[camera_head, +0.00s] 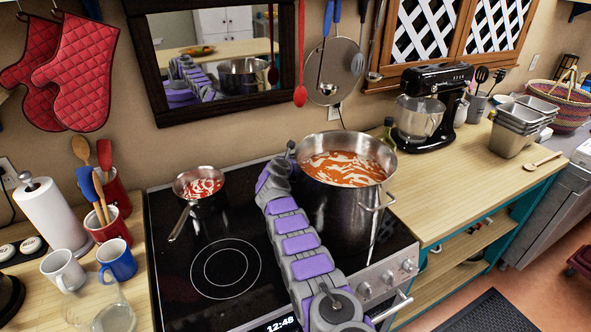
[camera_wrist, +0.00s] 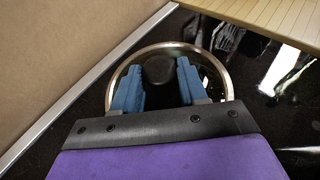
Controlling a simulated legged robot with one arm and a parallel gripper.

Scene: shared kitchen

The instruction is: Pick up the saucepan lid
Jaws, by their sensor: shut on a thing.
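The saucepan lid (camera_wrist: 205,72) is round, with a metal rim and a dark knob (camera_wrist: 158,68), in the wrist view. It is over the black cooktop near the wall. My gripper (camera_wrist: 157,84) has its blue fingers on either side of the knob and is shut on it. I cannot tell whether the lid touches the cooktop. In the head view my arm reaches past the left of a big steel pot (camera_head: 345,215); the lid and fingertips are hidden there.
The big pot of orange-red soup stands close against my arm. A small saucepan (camera_head: 207,205) with red contents is on the left of the cooktop (camera_head: 180,285). The wall with a framed mirror (camera_head: 140,60) is right behind. The right counter (camera_head: 450,200) has bare room in front.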

